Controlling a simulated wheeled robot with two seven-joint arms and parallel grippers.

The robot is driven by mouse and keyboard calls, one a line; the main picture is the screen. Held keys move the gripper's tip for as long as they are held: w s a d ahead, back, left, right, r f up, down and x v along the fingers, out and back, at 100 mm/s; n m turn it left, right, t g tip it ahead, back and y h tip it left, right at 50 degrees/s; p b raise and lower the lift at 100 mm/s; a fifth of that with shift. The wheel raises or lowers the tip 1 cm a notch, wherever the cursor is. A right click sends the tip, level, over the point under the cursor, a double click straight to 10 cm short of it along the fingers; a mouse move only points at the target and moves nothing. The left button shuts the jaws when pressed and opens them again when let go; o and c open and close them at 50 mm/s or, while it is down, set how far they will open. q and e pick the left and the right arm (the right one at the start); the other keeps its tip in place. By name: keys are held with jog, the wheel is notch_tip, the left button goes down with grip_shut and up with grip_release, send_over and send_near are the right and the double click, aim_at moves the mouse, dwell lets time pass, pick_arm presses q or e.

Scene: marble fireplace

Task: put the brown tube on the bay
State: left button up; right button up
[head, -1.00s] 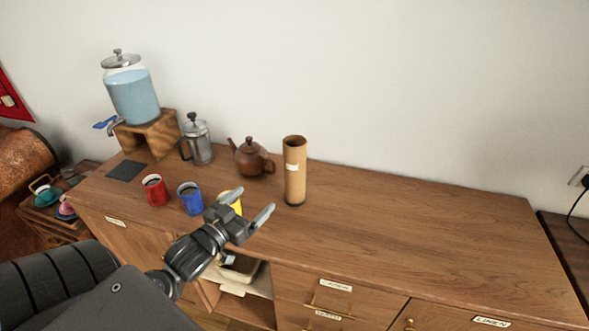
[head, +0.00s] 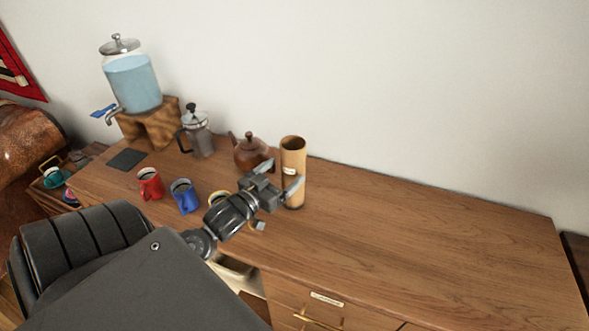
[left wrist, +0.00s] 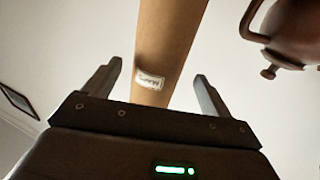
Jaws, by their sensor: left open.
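The brown tube (head: 292,158) stands upright on the wooden sideboard top, with a small white label on its side. My left gripper (head: 281,176) is open, close in front of the tube, and hides part of its lower half. In the left wrist view the tube (left wrist: 168,45) rises beyond and between the two open fingers (left wrist: 158,82), with a visible gap on each side. I cannot tell how deep between the fingers it sits. The bay is perhaps the open compartment (head: 236,268) in the sideboard front, partly hidden by my arm. My right gripper is not in view.
A brown teapot (head: 250,152) stands close left of the tube and also shows in the left wrist view (left wrist: 290,30). A French press (head: 198,135), red mug (head: 150,184), blue mug (head: 184,196) and water dispenser (head: 133,80) stand farther left. The sideboard top (head: 420,230) is clear on the right.

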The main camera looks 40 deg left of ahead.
pick_arm(q)
jog(key=shift+w, duration=0.6)
jog(key=shift+w+r, duration=0.15)
jog(key=shift+w, duration=0.05)
jog(key=w+p, duration=0.1)
jog(key=w, duration=0.2)
jog(key=shift+w+p, duration=0.4)
jog(key=shift+w+f, duration=0.2)
jog(key=shift+w, duration=0.25)
jog(key=c, duration=1.1)
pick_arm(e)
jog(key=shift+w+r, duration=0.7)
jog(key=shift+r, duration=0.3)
